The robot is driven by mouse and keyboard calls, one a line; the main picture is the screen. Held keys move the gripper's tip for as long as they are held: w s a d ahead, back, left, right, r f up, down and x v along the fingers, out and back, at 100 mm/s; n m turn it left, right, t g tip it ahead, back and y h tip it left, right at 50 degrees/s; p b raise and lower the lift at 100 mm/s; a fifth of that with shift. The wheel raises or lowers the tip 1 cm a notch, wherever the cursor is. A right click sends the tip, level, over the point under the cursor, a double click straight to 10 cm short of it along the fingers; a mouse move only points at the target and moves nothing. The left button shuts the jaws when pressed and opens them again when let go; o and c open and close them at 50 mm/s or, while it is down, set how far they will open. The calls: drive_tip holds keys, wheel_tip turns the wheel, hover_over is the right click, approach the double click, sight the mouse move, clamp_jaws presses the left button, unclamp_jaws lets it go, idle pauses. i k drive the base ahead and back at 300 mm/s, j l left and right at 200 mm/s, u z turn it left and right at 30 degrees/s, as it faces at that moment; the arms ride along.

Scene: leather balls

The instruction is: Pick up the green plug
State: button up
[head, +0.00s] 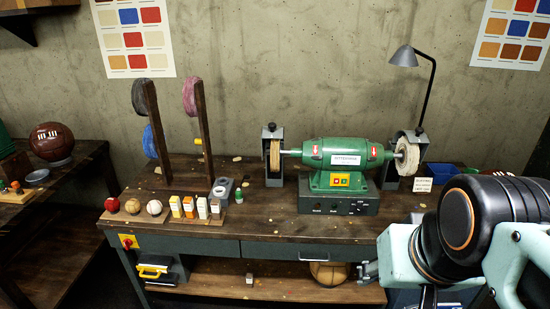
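The green plug (239,195) appears as a small upright green piece on the workbench (275,222). My arm fills the lower right corner.
A green bench grinder (342,160) with wheels at both ends stands right of the plug. Left of it are small bottles (189,207) and several balls (133,206). Two wooden posts with yarn rolls (204,120) rise behind. Bench space between plug and grinder is clear.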

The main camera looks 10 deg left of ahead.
sight(239, 198)
drive_tip(key=i+j+u, duration=0.3)
drive_tip(key=i+j, duration=0.4)
drive_tip(key=i+j+u, duration=0.25)
drive_tip(key=i+j, duration=0.3)
drive_tip(key=i, duration=0.2)
drive_tip(key=i+j+u, duration=0.15)
drive_tip(key=j, duration=0.15)
drive_tip(key=j+u, duration=0.15)
drive_tip(key=j, duration=0.15)
drive_tip(key=i+j+u, duration=0.15)
drive_tip(key=j, duration=0.15)
drive_tip(key=l+z, duration=0.2)
drive_tip(key=l, duration=0.2)
drive_tip(key=i+l+z, duration=0.15)
drive_tip(key=l, duration=0.25)
